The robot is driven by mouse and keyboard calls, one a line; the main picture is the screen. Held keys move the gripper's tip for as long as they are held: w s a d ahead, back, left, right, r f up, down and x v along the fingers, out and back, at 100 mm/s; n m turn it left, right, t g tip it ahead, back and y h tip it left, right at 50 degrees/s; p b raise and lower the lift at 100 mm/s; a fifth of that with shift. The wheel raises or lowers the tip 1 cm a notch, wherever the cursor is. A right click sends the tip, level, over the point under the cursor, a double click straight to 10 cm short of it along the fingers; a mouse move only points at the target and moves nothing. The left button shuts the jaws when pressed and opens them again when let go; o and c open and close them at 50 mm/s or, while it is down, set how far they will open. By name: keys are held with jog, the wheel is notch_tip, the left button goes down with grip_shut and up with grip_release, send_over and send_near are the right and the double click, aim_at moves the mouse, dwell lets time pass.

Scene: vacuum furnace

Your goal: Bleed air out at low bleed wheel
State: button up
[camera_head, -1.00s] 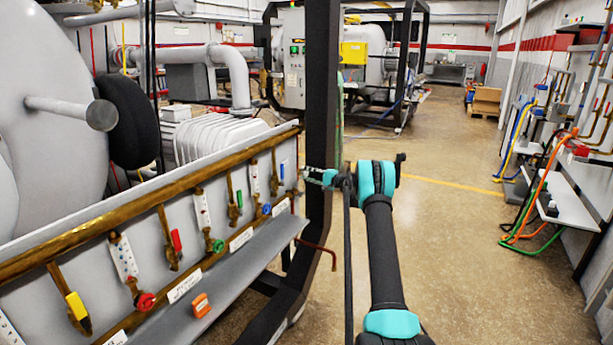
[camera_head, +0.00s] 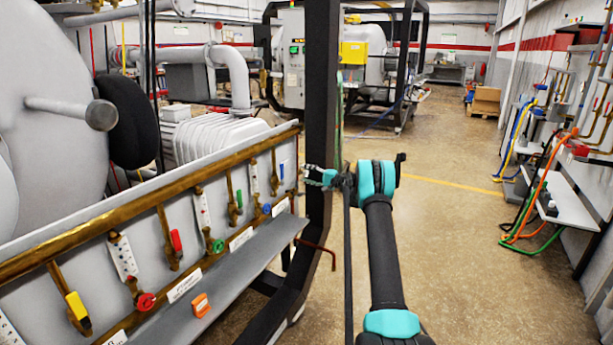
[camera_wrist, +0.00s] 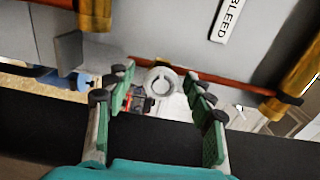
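My gripper (camera_head: 321,177) is open and empty at the right end of the valve panel, beside the black frame post. In the wrist view its green-padded fingers (camera_wrist: 158,77) are spread. A pale grey round wheel-like part (camera_wrist: 160,81) shows between the fingertips; I cannot tell how far beyond them it lies, and no touch shows. A white label (camera_wrist: 230,18) reading "BLEED" is on the panel above it. In the head view the panel carries a red wheel (camera_head: 146,301), a green wheel (camera_head: 217,246) and a blue wheel (camera_head: 266,209). I cannot tell which is low bleed.
A brass pipe (camera_head: 150,212) runs along the panel top, above a grey ledge (camera_head: 225,275) with an orange block (camera_head: 201,305). The black post (camera_head: 321,100) stands close to my gripper. A bent copper rod (camera_head: 318,247) sticks out low. Open floor (camera_head: 470,240) lies right.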

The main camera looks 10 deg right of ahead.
jog(key=v, duration=1.2)
jog(key=s+a+r+n+g+h, duration=0.15)
jog(key=s+a, duration=0.25)
jog(key=s, duration=0.5)
jog(key=s+a+r+n+g+h, duration=0.1)
jog(key=s+a+r+g+h, duration=0.15)
jog(key=s+a, duration=0.45)
jog(key=s+a+r+n+g+h, duration=0.1)
jog(key=s+a+h, duration=0.15)
jog(key=s, duration=0.85)
jog(key=s+d+f+n+h, duration=0.1)
jog(key=s+d+f+h, duration=0.1)
jog(key=s, duration=0.9)
jog(key=s+d+f+n+g+h, duration=0.1)
jog(key=s+d+f+h, duration=0.1)
jog(key=s, duration=1)
jog(key=s+d+f+n+h, duration=0.1)
jog(key=s+f+h, duration=0.3)
jog(key=s, duration=0.7)
jog(key=shift+s+d+f, duration=0.25)
jog(key=shift+d+f, duration=0.25)
jog(key=shift+d, duration=0.25)
jog(key=shift+n, duration=0.25)
